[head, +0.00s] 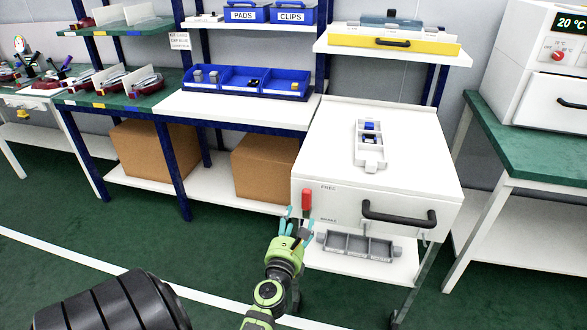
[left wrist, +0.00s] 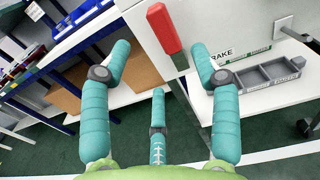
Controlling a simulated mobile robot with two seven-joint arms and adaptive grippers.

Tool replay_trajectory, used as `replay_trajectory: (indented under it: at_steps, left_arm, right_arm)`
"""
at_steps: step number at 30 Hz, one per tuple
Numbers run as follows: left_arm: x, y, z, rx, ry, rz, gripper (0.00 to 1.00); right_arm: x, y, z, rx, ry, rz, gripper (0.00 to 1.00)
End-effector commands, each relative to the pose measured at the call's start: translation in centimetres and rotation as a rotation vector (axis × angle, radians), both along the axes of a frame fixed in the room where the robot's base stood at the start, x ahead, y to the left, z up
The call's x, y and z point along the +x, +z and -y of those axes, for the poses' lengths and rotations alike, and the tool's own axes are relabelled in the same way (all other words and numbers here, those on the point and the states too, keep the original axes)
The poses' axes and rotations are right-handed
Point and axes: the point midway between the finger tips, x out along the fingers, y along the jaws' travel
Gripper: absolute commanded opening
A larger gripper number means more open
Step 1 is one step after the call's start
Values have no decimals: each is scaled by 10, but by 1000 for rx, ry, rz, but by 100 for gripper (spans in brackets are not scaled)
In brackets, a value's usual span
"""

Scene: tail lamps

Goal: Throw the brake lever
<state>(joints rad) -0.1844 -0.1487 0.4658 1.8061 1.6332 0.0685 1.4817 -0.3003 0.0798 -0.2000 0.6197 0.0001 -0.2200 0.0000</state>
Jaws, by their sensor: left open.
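The red brake lever (head: 307,200) is on the left of the front face of a white cart (head: 440,213), beside the printed word FREE and above the word BRAKE. It also shows at the top of the left wrist view (left wrist: 164,28), between the tips of two fingers. My left gripper (head: 297,217) is open, just below and in front of the lever, with its teal fingers spread. In the left wrist view the gripper (left wrist: 160,68) is empty, and I see no finger closed on the lever. My right gripper is out of view.
A black handle (head: 399,214) sticks out right of the lever. A grey divided tray (head: 352,257) sits on the shelf below. A small grey holder (head: 369,158) is on the cart's top. Cardboard boxes (head: 155,148) fill the bench shelf at left. Green floor is free in front.

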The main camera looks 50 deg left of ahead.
Motion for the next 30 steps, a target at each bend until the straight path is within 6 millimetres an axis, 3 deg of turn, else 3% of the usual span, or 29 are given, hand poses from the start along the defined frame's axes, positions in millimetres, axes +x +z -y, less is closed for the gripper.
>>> replay_trajectory:
  at_steps: [9, 26, 30]
  left_arm:
    - [-20, 1, 12, 5, -3, 2, 62]
    - [-20, 1, 12, 5, -3, 3, 62]
    - [-15, -16, 23, 79, -39, -83, 62]
  right_arm:
    - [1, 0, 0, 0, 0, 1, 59]
    - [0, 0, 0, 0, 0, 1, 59]
    - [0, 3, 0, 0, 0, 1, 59]
